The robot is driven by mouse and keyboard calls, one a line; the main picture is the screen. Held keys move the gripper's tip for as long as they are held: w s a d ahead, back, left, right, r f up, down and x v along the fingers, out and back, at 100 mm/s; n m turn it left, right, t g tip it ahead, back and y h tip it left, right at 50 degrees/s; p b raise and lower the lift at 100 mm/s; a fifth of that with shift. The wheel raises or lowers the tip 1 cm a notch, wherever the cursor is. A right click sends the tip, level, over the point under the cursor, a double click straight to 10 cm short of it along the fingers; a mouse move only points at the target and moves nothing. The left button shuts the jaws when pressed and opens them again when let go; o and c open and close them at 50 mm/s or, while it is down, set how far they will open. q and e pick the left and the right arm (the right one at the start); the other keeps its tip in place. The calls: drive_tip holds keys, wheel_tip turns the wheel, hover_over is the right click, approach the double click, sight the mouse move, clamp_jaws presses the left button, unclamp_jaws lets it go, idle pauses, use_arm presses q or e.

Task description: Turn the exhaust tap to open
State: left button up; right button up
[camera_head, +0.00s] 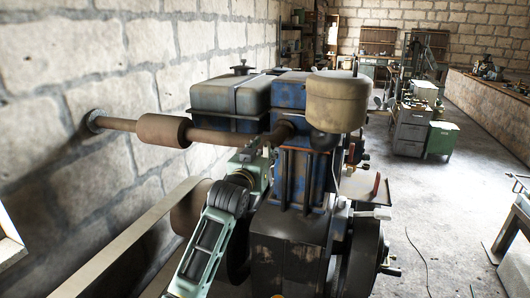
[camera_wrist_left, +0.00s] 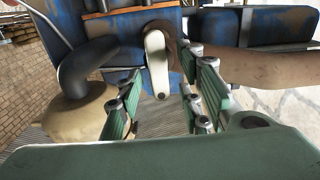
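The exhaust tap shows in the left wrist view as a pale grey lever (camera_wrist_left: 156,62) with rounded ends, mounted by a brown fitting where the exhaust pipe meets the blue engine. The brown exhaust pipe (camera_head: 222,136) runs from the wall to the engine in the head view; it also lies at the right of the wrist view (camera_wrist_left: 245,69). My left gripper (camera_head: 262,152) is by the engine, just under the pipe. Its green fingers are apart, and the lever's free end appears between them; I cannot tell whether they touch it. In the head view the lever is hidden. My right gripper is not in view.
A tan round tank (camera_head: 336,100) sits atop the engine, with a blue-grey tank (camera_head: 231,97) beside it. A pale belt (camera_head: 130,238) runs at the lower left. Clear floor (camera_head: 440,205) lies to the right; a green cabinet (camera_head: 441,140) stands further back.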

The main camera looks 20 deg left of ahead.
use_arm(q)
drive_tip(key=shift+c, duration=0.6)
clamp_jaws()
